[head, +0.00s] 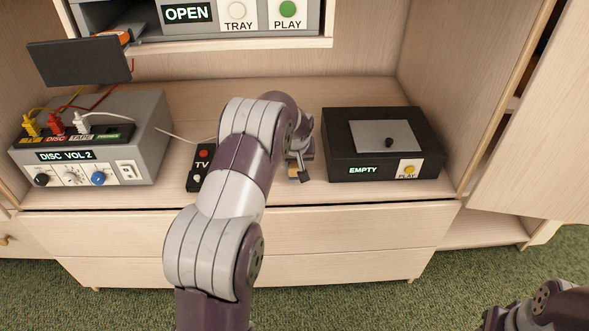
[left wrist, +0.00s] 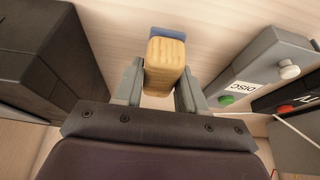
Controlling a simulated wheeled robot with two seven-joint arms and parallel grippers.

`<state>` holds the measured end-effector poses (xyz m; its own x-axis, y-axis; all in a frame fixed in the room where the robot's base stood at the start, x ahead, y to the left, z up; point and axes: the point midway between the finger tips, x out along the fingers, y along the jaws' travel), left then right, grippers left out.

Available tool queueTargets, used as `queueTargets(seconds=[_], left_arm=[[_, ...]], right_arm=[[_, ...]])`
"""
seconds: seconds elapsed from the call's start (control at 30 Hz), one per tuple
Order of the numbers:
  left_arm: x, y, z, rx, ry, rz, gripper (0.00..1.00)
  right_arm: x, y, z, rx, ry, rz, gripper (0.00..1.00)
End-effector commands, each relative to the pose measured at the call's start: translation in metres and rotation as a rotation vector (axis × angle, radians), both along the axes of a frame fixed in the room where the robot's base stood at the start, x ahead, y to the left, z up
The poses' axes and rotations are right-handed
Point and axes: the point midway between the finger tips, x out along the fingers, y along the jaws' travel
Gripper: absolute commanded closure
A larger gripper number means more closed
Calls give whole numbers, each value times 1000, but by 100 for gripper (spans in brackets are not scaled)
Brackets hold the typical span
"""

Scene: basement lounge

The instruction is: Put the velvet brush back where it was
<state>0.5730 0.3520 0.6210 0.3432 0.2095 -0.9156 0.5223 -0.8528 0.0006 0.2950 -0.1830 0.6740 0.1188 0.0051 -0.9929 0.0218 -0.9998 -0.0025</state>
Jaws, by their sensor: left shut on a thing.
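The velvet brush (left wrist: 166,66) has a pale wooden handle and a blue edge at its far side. My left gripper (left wrist: 160,88) is shut on it, one finger on each side of the wood. In the head view my left gripper (head: 301,170) is over the cabinet top, just left of the black player, mostly hidden behind my own arm. A bit of the brush's wood (head: 293,171) shows there. I cannot tell whether the brush touches the surface. My right gripper (head: 492,318) is cut off at the bottom right, and its fingers are not clear.
A black player reading EMPTY (head: 384,160) stands right of my left gripper. A black TV remote (head: 201,167) lies left, and a grey DISC remote (left wrist: 258,77) is beside it. A grey switch box (head: 90,140) with cables is farther left. An OPEN unit (head: 215,18) is above.

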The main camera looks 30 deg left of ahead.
Motion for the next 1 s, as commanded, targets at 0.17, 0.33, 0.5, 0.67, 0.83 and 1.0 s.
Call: queueTargets(seconds=[0.17, 0.33, 0.5, 0.67, 0.83, 1.0], left_arm=[[0, 0, -19, 0, 0, 0, 88], [0, -1, -19, -1, 1, 0, 88], [0, -1, -22, -1, 1, 0, 37], [0, -1, -22, -1, 1, 0, 34], [0, -1, -17, 0, 0, 0, 34], [-11, -7, 16, 0, -2, 0, 34]], right_arm=[[0, 0, -8, 0, 0, 0, 57], [0, 0, -8, 0, 0, 0, 57], [0, 0, -9, 0, 0, 0, 57], [0, 0, -9, 0, 0, 0, 57], [0, 0, -6, 0, 0, 0, 57], [0, 0, 6, 0, 0, 0, 57]])
